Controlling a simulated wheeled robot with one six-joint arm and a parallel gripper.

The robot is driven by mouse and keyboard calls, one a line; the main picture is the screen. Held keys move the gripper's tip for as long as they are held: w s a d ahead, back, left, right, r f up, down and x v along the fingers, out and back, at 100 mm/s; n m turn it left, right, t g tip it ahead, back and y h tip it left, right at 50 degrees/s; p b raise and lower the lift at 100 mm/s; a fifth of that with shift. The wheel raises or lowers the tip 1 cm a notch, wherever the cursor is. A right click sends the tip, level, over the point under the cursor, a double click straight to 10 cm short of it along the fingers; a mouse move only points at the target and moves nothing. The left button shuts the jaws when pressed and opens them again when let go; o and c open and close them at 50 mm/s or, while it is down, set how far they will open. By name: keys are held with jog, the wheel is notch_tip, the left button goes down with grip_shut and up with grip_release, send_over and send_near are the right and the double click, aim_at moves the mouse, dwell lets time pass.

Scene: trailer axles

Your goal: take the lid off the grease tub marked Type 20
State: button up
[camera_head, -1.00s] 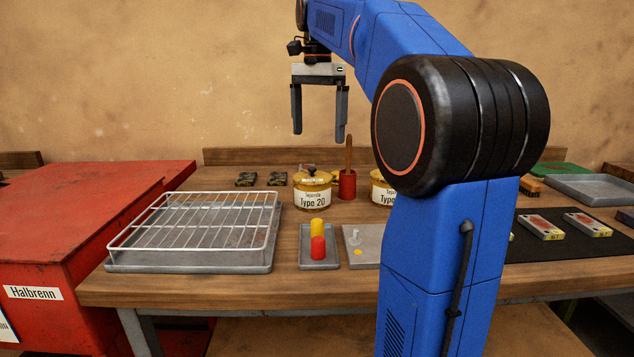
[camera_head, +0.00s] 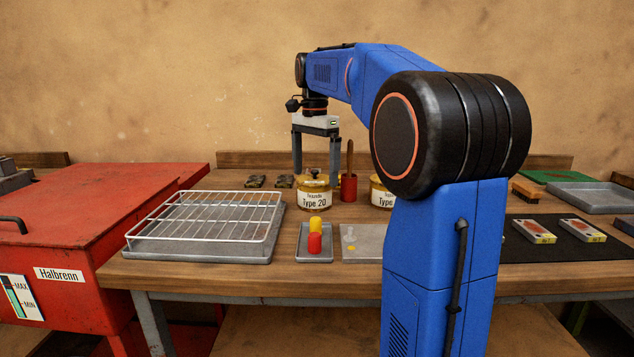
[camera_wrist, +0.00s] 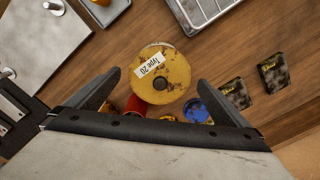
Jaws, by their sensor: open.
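The Type 20 grease tub (camera_head: 314,197) stands on the bench with its yellowish lid (camera_head: 314,178) on. In the wrist view the gripper (camera_wrist: 158,88) holds nothing. I cannot tell whether the fingers reach down level with the knob.
A red cup with a wooden handle (camera_head: 349,187) stands close right of the tub. A second tub (camera_head: 380,194) is partly hidden by my arm. A wire rack (camera_head: 213,215) lies at left. A small tray (camera_head: 316,254) with a red and yellow piece is in front. A blue round thing (camera_wrist: 195,110) shows beside the tub.

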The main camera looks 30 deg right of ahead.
jog(key=c, duration=1.1)
jog(key=shift+r, duration=0.1)
